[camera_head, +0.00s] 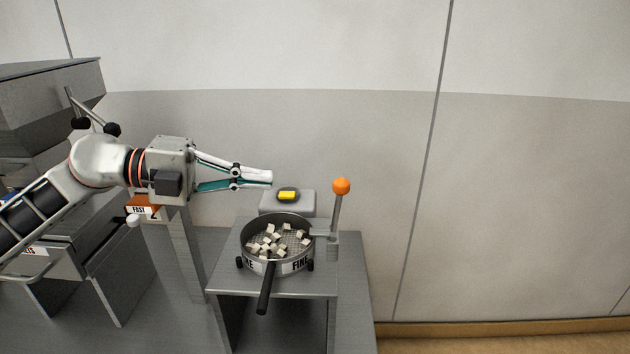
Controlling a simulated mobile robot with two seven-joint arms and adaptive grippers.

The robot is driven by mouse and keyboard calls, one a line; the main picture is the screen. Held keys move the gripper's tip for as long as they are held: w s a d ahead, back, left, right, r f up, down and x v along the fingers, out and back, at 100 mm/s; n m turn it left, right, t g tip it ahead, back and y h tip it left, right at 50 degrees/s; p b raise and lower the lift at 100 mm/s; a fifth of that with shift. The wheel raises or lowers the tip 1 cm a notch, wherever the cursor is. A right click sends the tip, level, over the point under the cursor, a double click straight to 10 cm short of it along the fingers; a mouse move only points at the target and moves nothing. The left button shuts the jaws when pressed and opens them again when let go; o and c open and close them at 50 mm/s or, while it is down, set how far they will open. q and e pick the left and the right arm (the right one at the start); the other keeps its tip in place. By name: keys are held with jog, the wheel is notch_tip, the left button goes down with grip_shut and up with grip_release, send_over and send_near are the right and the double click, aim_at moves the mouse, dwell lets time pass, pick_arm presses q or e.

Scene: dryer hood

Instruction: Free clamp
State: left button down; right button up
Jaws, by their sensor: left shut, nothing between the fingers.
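The clamp's lever (337,212) stands nearly upright at the right side of a round sieve pan and has an orange ball knob (341,186) on top. A flat grey arm (322,229) reaches from the lever post to the pan's rim. The pan (243,240) is labelled FINE, holds several pale cubes, and has a dark handle (265,288) pointing toward me. My left gripper (271,179) is shut and empty, pointing right, above and behind the pan and left of the orange knob, apart from it. My right gripper is not in view.
A grey box with a yellow button (287,195) stands behind the pan, just below my left fingertips. The pan sits on a grey metal stand (225,281). Grey metal housings (50,105) and an orange FAST label (140,208) are at left. Free room lies right of the lever.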

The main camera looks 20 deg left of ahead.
pick_arm(q)
jog(key=p+x, duration=0.2)
jog(key=x, duration=0.8)
